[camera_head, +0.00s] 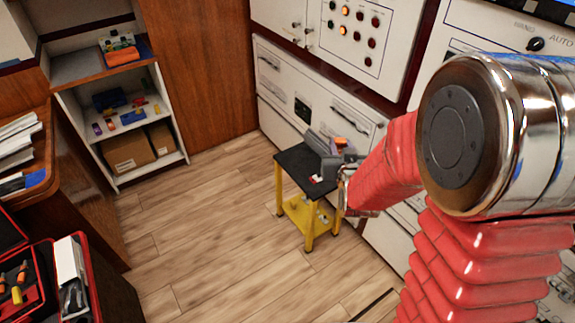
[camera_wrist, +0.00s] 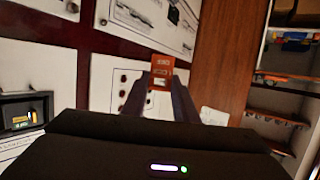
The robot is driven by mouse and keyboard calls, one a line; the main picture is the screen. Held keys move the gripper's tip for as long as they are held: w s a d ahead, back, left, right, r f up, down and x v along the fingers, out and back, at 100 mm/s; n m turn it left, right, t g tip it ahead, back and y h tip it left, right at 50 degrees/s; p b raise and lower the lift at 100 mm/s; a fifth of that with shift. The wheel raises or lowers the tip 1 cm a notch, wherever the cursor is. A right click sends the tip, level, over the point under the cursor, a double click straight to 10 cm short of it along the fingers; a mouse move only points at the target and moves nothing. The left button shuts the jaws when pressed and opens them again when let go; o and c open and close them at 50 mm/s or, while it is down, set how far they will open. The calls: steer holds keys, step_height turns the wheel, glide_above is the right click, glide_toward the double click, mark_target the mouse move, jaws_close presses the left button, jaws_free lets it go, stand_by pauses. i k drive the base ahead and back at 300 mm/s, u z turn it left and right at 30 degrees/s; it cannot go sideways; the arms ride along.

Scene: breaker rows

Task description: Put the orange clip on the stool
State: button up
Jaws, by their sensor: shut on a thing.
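The orange clip (camera_wrist: 161,67) is between the fingertips of my gripper (camera_wrist: 160,84) in the wrist view, with its printed face showing. In the head view the clip (camera_head: 341,141) is a small orange patch at the end of my gripper (camera_head: 331,152), which is shut on it. The stool (camera_head: 292,159) has a dark square top and yellow legs. My gripper overlaps the right part of its top in the head view, and the height of the clip above it is hard to tell. A small red and white item (camera_head: 317,179) appears on the stool's near edge.
White breaker cabinets (camera_head: 285,85) stand behind the stool. A shelf unit (camera_head: 168,125) with boxes and small parts is at the back left. An open red toolbox (camera_head: 48,240) is at the lower left. The wooden floor (camera_head: 200,220) between is clear.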

mark_target(296, 160)
steer(key=u, duration=0.2)
steer(key=i, duration=0.55)
steer(key=u, duration=0.65)
steer(key=i, duration=0.65)
steer(key=u, duration=0.7)
steer(key=i, duration=0.9)
steer(key=u, duration=0.25)
steer(key=k, duration=0.85)
steer(key=u, duration=0.15)
